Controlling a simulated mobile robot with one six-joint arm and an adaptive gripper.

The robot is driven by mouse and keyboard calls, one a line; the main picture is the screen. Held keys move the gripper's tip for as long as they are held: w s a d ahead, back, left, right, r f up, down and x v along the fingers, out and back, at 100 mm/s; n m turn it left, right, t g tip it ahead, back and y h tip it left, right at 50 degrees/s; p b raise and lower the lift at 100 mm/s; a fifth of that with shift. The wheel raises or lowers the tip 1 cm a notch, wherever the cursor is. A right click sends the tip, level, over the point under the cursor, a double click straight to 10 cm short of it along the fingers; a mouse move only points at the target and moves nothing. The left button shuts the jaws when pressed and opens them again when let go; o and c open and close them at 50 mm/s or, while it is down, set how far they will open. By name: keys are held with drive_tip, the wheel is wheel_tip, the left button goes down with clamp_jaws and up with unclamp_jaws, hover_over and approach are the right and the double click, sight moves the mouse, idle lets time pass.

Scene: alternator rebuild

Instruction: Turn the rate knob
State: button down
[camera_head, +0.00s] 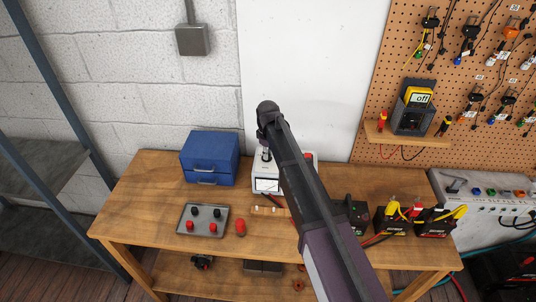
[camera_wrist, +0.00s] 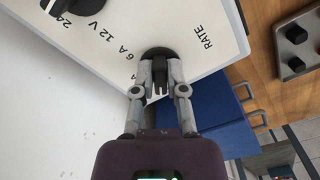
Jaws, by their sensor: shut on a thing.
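The rate knob (camera_wrist: 158,51) is black and round, on a white panel (camera_wrist: 105,45) marked RATE, 6 A and 12 V in the wrist view. My gripper (camera_wrist: 158,72) is shut on the rate knob, one finger on each side. The fingers hide part of the knob and its pointer is hard to make out. In the head view the panel belongs to a white charger box (camera_head: 266,185) with a meter, standing on the bench. There my arm covers much of the box, and the knob cannot be made out.
A blue drawer box (camera_head: 209,157) stands left of the charger. A grey tray (camera_head: 203,228) with red and black caps and a red cylinder (camera_head: 240,227) are in front. Black batteries (camera_head: 391,222) with yellow clamps stand at the right. The bench (camera_head: 135,205) is bare at its left end.

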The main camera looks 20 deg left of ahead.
drive_tip(key=shift+n, duration=0.5)
drive_tip(key=c, duration=0.7)
unclamp_jaws()
drive_tip(key=shift+m, duration=0.3)
